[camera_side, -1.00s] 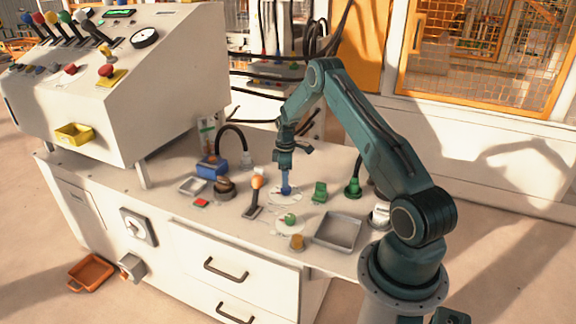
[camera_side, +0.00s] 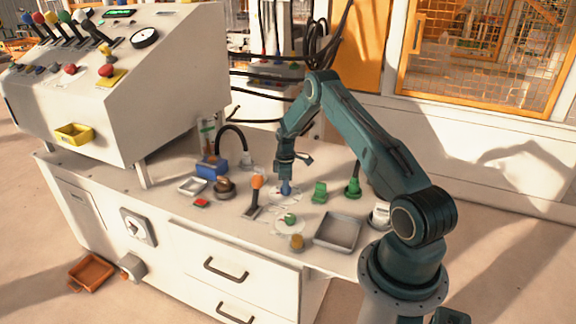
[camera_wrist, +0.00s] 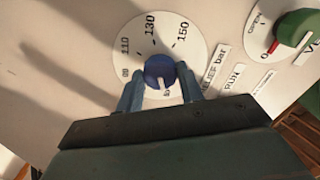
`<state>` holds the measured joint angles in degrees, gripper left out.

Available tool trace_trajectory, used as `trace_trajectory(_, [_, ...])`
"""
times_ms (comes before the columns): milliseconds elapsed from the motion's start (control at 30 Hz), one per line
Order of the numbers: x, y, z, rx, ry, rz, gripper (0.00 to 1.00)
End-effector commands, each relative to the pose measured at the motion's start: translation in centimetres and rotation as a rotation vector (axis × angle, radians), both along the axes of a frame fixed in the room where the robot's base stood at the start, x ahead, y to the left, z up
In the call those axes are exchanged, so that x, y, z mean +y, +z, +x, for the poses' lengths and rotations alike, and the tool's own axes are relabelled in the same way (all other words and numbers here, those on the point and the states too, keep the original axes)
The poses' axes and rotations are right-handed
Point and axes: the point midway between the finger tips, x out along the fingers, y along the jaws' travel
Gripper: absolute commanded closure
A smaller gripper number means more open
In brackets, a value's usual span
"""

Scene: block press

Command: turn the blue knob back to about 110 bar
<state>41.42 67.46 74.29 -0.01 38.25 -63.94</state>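The blue knob (camera_wrist: 157,68) sits on a round white dial (camera_wrist: 133,33) with 110, 130 and 150 readable along its upper arc. A white mark on the knob points to the lower side of the picture, toward a number partly hidden near my fingers, so I cannot read the setting exactly. My gripper (camera_wrist: 160,82) has one finger on each side of the knob, with slight gaps that look open. In the side view my gripper (camera_side: 286,187) points down over the same dial (camera_side: 272,194), hiding most of the knob.
A green knob (camera_wrist: 298,28) on a second dial lies to the right in the wrist view.

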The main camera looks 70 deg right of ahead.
Motion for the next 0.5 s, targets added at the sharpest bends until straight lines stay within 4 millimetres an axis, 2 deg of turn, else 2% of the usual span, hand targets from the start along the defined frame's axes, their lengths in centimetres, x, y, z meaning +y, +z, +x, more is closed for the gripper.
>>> trace_trajectory(500, [-0.01,0.03,-0.01,0.0,-0.093,0.0,0.85])
